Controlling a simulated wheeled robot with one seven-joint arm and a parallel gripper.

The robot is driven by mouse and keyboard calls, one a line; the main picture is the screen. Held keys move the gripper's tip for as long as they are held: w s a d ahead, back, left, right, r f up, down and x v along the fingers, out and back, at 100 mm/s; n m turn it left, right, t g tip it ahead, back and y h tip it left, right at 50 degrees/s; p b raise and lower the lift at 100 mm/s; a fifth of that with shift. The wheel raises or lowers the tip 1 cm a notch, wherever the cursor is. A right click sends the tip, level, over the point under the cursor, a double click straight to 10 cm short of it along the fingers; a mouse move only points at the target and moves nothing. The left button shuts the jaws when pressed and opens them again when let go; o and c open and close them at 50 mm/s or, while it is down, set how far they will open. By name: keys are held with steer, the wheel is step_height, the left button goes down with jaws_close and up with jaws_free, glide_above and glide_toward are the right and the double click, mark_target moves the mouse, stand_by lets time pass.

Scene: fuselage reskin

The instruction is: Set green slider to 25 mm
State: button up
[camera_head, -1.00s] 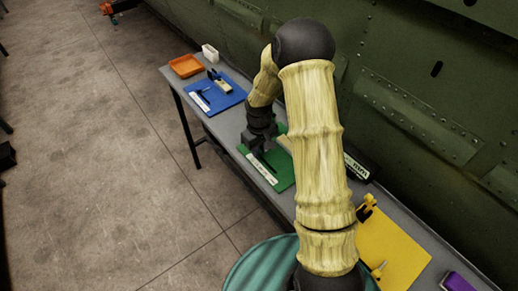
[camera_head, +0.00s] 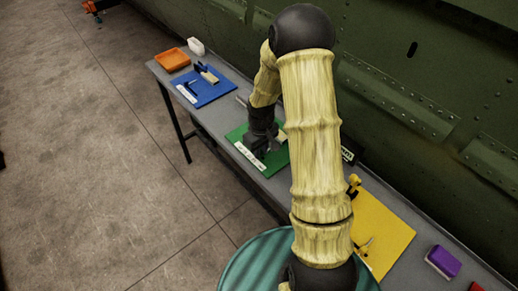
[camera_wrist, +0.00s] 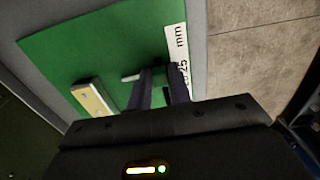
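The green board (camera_head: 240,133) lies on the grey bench under my gripper (camera_head: 262,143). It fills much of the wrist view (camera_wrist: 95,45). A white scale strip (camera_wrist: 176,42) runs along its edge, with "25" and "mm" readable and the rest hidden by my fingers. My two dark fingers (camera_wrist: 162,80) point down at the board next to the strip, with a narrow gap between them. A pale bar (camera_wrist: 131,77) ends at one finger. A wooden block (camera_wrist: 93,98) lies beside it. The green slider's grip is not clearly visible, so I cannot tell whether the fingers hold it.
A blue board (camera_head: 211,92) and an orange tray (camera_head: 172,60) are farther along the bench. A yellow board (camera_head: 388,228) and a purple block (camera_head: 443,260) are nearer. The green fuselage wall (camera_head: 440,70) borders the bench.

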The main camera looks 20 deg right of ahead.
steer(key=o, duration=0.4)
steer(key=shift+s+d, duration=0.1)
steer(key=shift+s, duration=0.1)
steer(key=shift+c, duration=0.2)
steer(key=shift+w, duration=0.1)
steer(key=shift+w+r, duration=0.1)
step_height(320, 180, up, 17)
steer(key=shift+r+b, duration=0.15)
steer(key=shift+b, duration=0.3)
steer(key=s+a+f+m+t, duration=0.1)
steer(key=s+a+m, duration=0.1)
steer(key=s, duration=0.5)
steer(key=s+a+f+m+t, duration=0.1)
steer(key=s+m, duration=0.1)
steer(key=s, duration=0.6)
steer(key=shift+a+m+t, duration=0.3)
steer(key=shift+a, duration=0.05)
